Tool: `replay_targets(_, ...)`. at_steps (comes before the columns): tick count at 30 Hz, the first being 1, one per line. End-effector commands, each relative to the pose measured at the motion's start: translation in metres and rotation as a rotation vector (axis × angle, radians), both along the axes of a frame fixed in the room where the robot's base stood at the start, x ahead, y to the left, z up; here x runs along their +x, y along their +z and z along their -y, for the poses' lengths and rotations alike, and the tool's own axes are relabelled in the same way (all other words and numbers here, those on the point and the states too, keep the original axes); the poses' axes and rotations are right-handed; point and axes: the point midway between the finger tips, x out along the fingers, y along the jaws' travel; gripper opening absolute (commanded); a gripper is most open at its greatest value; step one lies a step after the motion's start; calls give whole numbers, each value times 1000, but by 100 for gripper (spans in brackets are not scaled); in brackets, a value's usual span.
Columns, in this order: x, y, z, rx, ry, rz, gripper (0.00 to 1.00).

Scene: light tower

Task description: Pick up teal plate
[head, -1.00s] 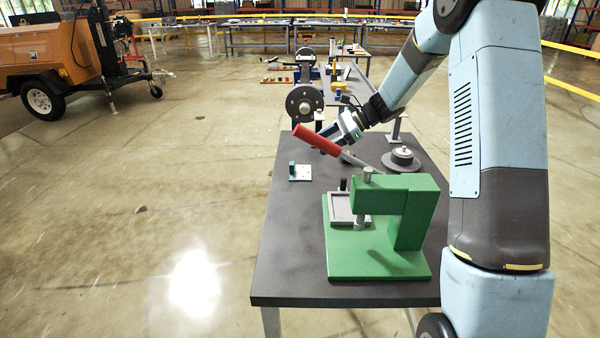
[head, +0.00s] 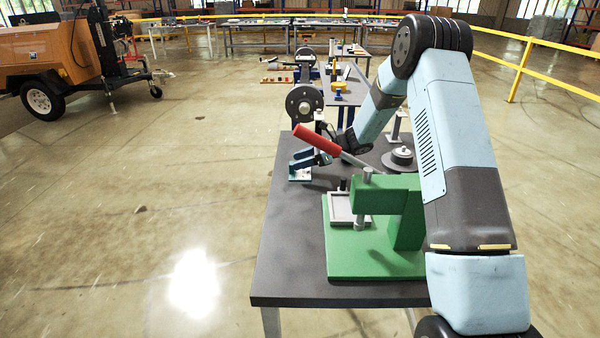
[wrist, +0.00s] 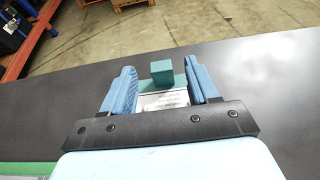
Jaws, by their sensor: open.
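The teal plate (wrist: 163,98) lies on the dark table, with a small upright teal block (wrist: 161,73) on its far side and a pale printed label on it. In the wrist view it sits between the two blue fingers of my gripper (wrist: 158,88), which are open on either side of it. In the head view my gripper (head: 302,163) is low at the table's left side, over the plate (head: 300,177), and partly covers it. I cannot tell whether a finger touches the plate.
A green press (head: 375,262) with a red-handled lever (head: 316,139) stands near, in front of my gripper. A grey round part (head: 402,157) sits to the right on the dark table (head: 285,280). The table's left edge is close to the plate.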

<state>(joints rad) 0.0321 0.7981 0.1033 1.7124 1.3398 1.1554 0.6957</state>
Motion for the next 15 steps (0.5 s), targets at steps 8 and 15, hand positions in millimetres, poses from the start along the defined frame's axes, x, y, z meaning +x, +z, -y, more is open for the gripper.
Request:
replay_targets(8, 0, -6, -14, 0, 2, 0, 60)
replay_targets(15, 2, -20, -38, -1, 4, 0, 60)
